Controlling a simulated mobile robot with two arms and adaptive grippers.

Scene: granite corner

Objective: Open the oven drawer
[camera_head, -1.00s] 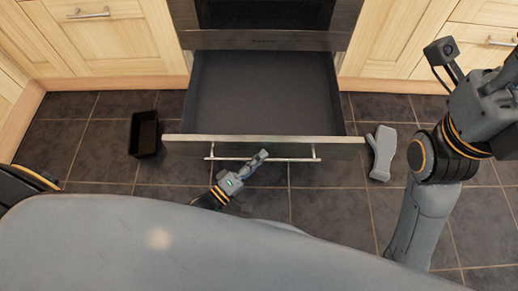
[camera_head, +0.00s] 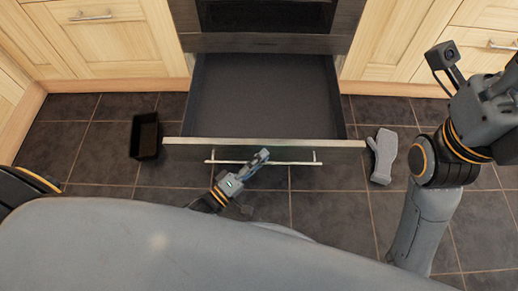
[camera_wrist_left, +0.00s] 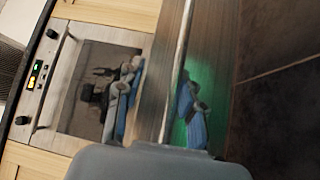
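The oven drawer (camera_head: 262,100) is pulled far out below the oven and looks empty inside. Its pale front edge (camera_head: 200,141) faces me, with a thin metal bar handle (camera_head: 300,163) on the front. My left gripper (camera_head: 262,157) is at the middle of this handle. In the left wrist view, the handle bar (camera_wrist_left: 184,45) runs between the two spread fingers of the left gripper (camera_wrist_left: 158,100), closer to the right finger. A gap shows beside the left finger. My right arm is at the right, but its fingers are not in view.
The oven (camera_head: 262,42) stands above the drawer, with wooden cabinets on both sides. A black open box (camera_head: 145,136) is on the tiled floor left of the drawer. A grey oven mitt (camera_head: 382,156) lies on the floor to the right, near my right arm.

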